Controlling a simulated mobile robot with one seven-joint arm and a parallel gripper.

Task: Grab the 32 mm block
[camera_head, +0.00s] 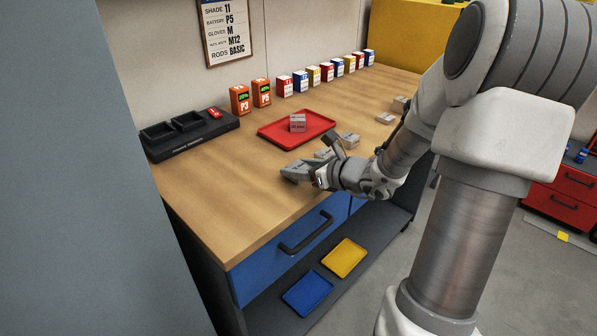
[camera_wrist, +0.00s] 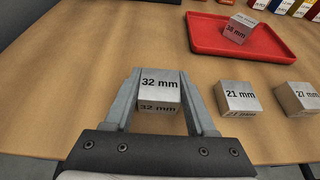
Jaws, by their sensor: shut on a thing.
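The 32 mm block (camera_wrist: 160,86) is a grey metal cube with "32 mm" in black on its top and side. In the wrist view it sits between the two fingers of my gripper (camera_wrist: 162,95), which is shut on it. I cannot tell whether the block is resting on the wooden bench or just lifted. In the head view my gripper (camera_head: 308,168) is low over the front part of the bench, and the held block is hard to make out there.
A 21 mm block (camera_wrist: 237,95) and a 27 mm block (camera_wrist: 298,97) stand to the right of my gripper. A red tray (camera_wrist: 208,38) behind them holds another grey block (camera_wrist: 238,28). A black charger (camera_head: 190,138) stands at the left. The bench front-left is clear.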

